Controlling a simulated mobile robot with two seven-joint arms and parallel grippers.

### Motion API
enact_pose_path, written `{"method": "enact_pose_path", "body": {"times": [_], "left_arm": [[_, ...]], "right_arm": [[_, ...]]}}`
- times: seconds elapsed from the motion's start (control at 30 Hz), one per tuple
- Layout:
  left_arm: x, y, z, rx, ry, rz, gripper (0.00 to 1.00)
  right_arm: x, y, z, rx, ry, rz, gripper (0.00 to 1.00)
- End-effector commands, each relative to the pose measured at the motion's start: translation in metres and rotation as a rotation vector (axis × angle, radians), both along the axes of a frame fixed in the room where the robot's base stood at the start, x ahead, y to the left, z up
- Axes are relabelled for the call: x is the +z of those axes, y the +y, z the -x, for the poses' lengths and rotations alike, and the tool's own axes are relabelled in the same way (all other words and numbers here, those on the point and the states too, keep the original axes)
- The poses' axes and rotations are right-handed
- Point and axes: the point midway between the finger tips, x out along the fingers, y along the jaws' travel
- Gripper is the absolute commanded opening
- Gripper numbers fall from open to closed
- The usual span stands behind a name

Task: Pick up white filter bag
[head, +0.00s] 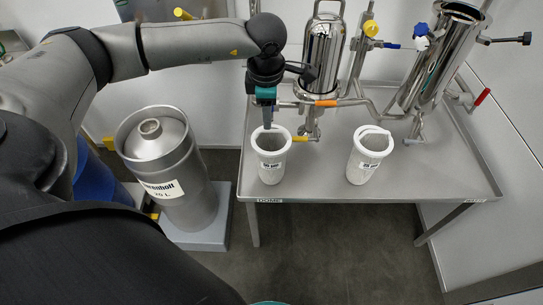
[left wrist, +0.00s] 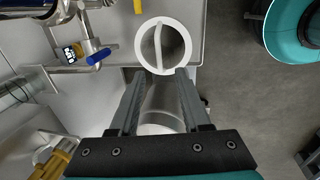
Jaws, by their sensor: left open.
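Two white filter bags stand on the steel table in the head view. The left bag (head: 271,168) is near the table's left front, and the right bag (head: 368,165) stands apart from it. Each has an open round rim and a small dark label. My left gripper (head: 267,124) is open and points down over the left bag's rim. In the left wrist view, a white bag rim with a strap across it (left wrist: 162,20) lies just beyond the open fingertips of my left gripper (left wrist: 160,74). I cannot tell whether the fingers touch it. My right gripper is out of view.
The steel table (head: 325,184) carries shiny filter vessels (head: 322,55) with pipes and coloured valve handles behind the bags. A steel keg (head: 172,165) stands left of the table. A teal container (left wrist: 291,45) shows in the left wrist view. The table front between the bags is clear.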

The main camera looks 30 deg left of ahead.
Motion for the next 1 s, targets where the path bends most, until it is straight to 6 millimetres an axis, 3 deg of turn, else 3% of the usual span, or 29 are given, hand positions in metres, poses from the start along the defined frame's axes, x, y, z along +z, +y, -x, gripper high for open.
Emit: {"method": "enact_pose_path", "body": {"times": [0.33,0.7,1.0], "left_arm": [[-0.017,0.002,-0.003,0.001,0.001,0.001,0.47],[-0.054,0.005,-0.01,0.001,0.002,0.0,0.47],[-0.062,0.006,-0.012,0.001,0.001,0.001,0.47]], "right_arm": [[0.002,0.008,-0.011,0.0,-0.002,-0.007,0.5],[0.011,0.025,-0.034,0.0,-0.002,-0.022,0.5],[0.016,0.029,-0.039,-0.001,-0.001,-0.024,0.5]]}}
